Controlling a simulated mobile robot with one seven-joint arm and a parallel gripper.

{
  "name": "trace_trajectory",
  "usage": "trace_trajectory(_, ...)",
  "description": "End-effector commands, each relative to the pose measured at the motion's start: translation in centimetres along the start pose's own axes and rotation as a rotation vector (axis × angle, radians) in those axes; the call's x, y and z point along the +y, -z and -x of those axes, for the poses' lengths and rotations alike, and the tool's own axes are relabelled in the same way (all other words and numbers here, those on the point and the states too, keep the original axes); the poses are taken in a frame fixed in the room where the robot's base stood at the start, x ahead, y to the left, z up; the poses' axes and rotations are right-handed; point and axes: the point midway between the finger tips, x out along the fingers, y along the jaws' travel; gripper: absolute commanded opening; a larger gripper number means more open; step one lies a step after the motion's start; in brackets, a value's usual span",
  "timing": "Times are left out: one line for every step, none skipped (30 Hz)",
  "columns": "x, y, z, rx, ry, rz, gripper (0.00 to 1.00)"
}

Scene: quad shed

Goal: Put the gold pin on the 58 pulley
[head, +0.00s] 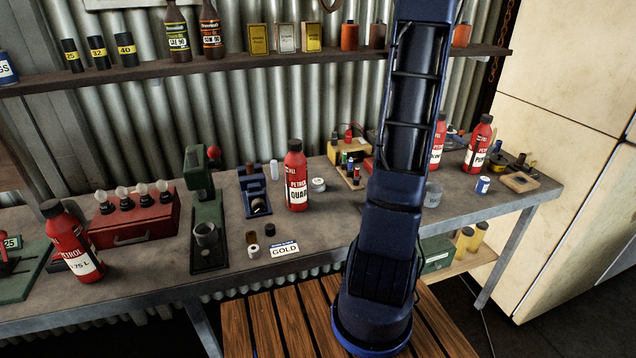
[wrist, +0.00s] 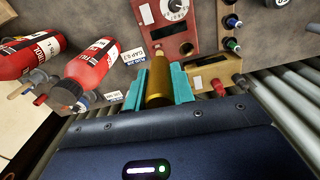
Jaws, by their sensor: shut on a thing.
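The gold pin (wrist: 159,84) is a smooth gold cylinder between the teal jaws of my gripper (wrist: 158,76) in the wrist view. My gripper is shut on it, above the bench top. In the head view my arm hides the gripper and the pin. A card reading GOLD (head: 284,249) lies at the front of the bench. I cannot make out a number 58 on any pulley. Small dark round parts with brass-coloured tops (head: 519,162) stand at the bench's right end, too small to identify.
Red bottles (wrist: 92,66) stand left of the gripper in the wrist view, with small pegs beside them. A red device with a dial (wrist: 168,22) and a yellow box (wrist: 213,76) are close by. A green press (head: 205,205) and red case (head: 135,222) crowd the left bench.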

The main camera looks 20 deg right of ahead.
Motion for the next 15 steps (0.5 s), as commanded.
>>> trace_trajectory(-2.0,0.5,0.2,0.001,-0.001,0.069,0.0)
trace_trajectory(-3.1,0.7,0.2,0.002,-0.001,0.112,0.0)
trace_trajectory(-4.5,0.9,0.1,0.001,0.0,0.169,0.0)
trace_trajectory(-5.6,1.1,0.1,0.001,0.0,0.211,0.0)
trace_trajectory(-6.6,1.2,0.2,0.001,-0.001,0.253,0.0)
trace_trajectory(-8.0,1.4,0.2,0.002,-0.001,0.307,0.0)
trace_trajectory(-9.0,1.5,0.2,0.001,-0.001,0.347,0.0)
trace_trajectory(-9.9,1.5,0.1,0.001,-0.001,0.384,0.0)
trace_trajectory(-11.1,1.6,0.2,0.001,-0.001,0.433,0.0)
trace_trajectory(-12.0,1.7,0.2,0.002,-0.001,0.47,0.0)
trace_trajectory(-12.9,1.7,0.2,0.002,-0.001,0.506,0.0)
trace_trajectory(-14.0,1.7,0.1,0.001,-0.001,0.551,0.0)
trace_trajectory(-14.8,1.7,0.1,0.001,-0.001,0.584,0.0)
trace_trajectory(-15.6,1.6,0.1,0.001,-0.001,0.618,0.0)
trace_trajectory(-16.7,1.6,0.1,0.001,-0.001,0.662,0.0)
